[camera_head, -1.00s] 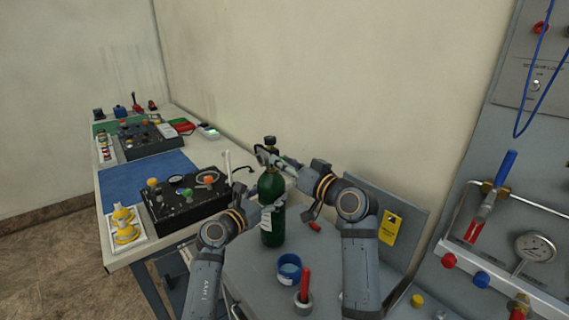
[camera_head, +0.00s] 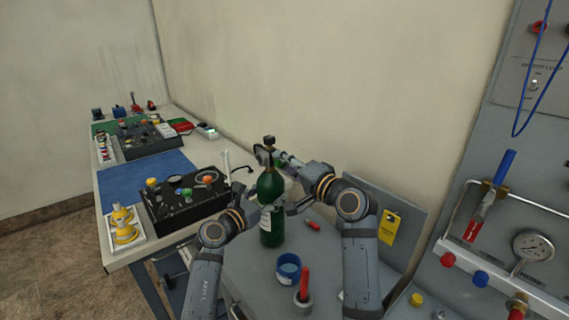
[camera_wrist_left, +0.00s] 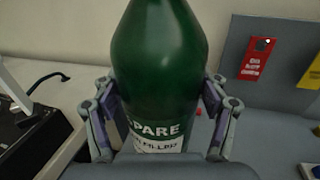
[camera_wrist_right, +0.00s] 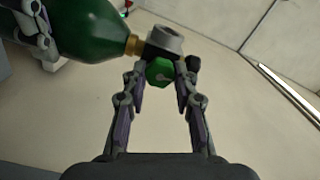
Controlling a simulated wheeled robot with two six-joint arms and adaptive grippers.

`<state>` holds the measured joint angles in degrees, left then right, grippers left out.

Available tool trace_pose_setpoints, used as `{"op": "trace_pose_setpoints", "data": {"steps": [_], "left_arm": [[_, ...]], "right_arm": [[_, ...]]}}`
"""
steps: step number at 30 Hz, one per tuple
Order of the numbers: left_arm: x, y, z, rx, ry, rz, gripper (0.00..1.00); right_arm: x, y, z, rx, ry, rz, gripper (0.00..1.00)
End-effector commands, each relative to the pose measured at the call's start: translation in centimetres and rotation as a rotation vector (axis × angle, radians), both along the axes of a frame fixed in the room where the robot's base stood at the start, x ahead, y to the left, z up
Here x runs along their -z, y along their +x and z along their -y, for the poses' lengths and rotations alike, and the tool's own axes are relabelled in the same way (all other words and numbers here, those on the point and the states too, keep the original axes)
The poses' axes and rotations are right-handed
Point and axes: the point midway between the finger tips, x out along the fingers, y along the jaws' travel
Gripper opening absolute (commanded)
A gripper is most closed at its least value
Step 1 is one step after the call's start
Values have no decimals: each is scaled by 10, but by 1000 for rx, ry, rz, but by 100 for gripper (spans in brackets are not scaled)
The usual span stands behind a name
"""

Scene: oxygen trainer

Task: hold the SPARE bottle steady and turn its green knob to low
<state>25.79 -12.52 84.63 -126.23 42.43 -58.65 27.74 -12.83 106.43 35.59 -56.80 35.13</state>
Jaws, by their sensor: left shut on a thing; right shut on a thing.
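The green SPARE bottle (camera_head: 270,188) stands upright on the grey table in the head view. Its white SPARE label (camera_wrist_left: 158,140) faces the left wrist camera. My left gripper (camera_wrist_left: 161,82) is shut around the bottle's body, one finger on each side. The bottle's green knob (camera_wrist_right: 159,71) sits beside the grey valve head (camera_wrist_right: 165,39) in the right wrist view. My right gripper (camera_wrist_right: 160,82) is shut on the green knob, with its fingers on either side. In the head view the knob is mostly hidden by the right gripper, and its setting cannot be read.
A blue cup (camera_head: 288,268) and a ring with a red handle (camera_head: 303,285) stand in front of the bottle. A black control box (camera_head: 187,201) is on the left bench. A gauge panel (camera_head: 480,262) rises at the right.

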Motion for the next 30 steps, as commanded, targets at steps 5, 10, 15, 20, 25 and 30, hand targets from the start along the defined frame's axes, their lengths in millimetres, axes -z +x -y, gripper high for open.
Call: {"op": "trace_pose_setpoints", "data": {"steps": [5, 10, 15, 20, 25, 30], "left_arm": [[0, 0, -1, -2, 1, 1, 11], [0, 0, -1, -2, 1, 1, 11], [0, 0, -1, -2, 1, 1, 11], [0, 0, -1, -2, 1, 1, 11], [0, 0, -1, -2, 1, 1, 11], [0, 0, -1, -2, 1, 1, 11]], "right_arm": [[1, 0, 1, 3, 53, -40, 0], [1, 0, 1, 3, 80, -59, 0], [1, 0, 1, 3, 89, -66, 0], [1, 0, 1, 3, 90, -67, 0], [1, 0, 1, 3, 89, -67, 32], [1, 0, 1, 2, 89, -66, 52]]}}
